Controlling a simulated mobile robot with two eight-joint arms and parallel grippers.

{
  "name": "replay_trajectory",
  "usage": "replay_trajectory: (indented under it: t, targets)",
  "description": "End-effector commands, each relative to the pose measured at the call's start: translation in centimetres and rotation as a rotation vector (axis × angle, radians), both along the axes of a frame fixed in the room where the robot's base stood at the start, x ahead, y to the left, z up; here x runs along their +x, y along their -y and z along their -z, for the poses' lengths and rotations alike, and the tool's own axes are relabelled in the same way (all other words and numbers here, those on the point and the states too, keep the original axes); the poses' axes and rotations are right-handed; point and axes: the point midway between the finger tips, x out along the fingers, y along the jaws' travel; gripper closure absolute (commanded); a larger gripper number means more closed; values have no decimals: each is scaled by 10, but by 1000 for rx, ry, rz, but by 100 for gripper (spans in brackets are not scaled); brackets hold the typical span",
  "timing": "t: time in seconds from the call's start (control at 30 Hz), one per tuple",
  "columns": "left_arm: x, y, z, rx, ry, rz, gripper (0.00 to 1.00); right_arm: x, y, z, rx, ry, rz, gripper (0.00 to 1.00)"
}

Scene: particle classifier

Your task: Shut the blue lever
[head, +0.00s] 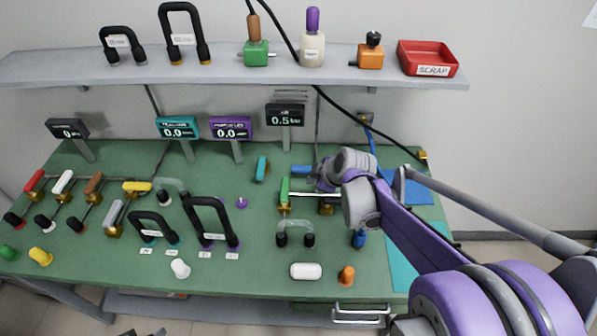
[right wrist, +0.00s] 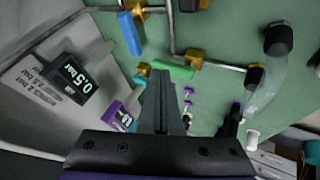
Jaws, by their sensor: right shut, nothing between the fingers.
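The blue lever (head: 301,169) lies sideways on the green board just left of my right gripper in the head view. In the right wrist view the blue lever (right wrist: 130,33) shows at the upper left, beside a brass valve body (right wrist: 148,8). My right gripper (head: 318,182) is over the board near the blue lever and the green lever (head: 285,190). In the right wrist view its fingers (right wrist: 160,75) are shut and empty, apart from the blue lever in the picture. My left gripper cannot be made out.
A teal lever (head: 261,168) stands left of the blue one. A pressure display (head: 286,114) reads 0.5 bar behind it. Black arched handles (head: 211,222) and a clear-arched piece (head: 295,232) stand nearer the front. A shelf (head: 225,72) overhangs the back. Pipes run beside the valves.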

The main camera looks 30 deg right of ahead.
Motion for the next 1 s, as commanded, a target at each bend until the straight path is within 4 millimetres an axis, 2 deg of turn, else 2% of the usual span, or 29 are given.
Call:
replay_trajectory:
  t: [0.27,0.43,0.9,1.0]
  targets:
    - [0,0,0,0,0,0,50,1,0,1,1,0,1,100]
    - [-1,0,3,0,-2,0,50,10,-1,13,1,-1,0,100]
    - [-4,0,11,0,-8,0,50,62,-5,83,1,-1,0,100]
    - [-2,0,4,0,-3,0,50,76,6,79,0,1,2,100]
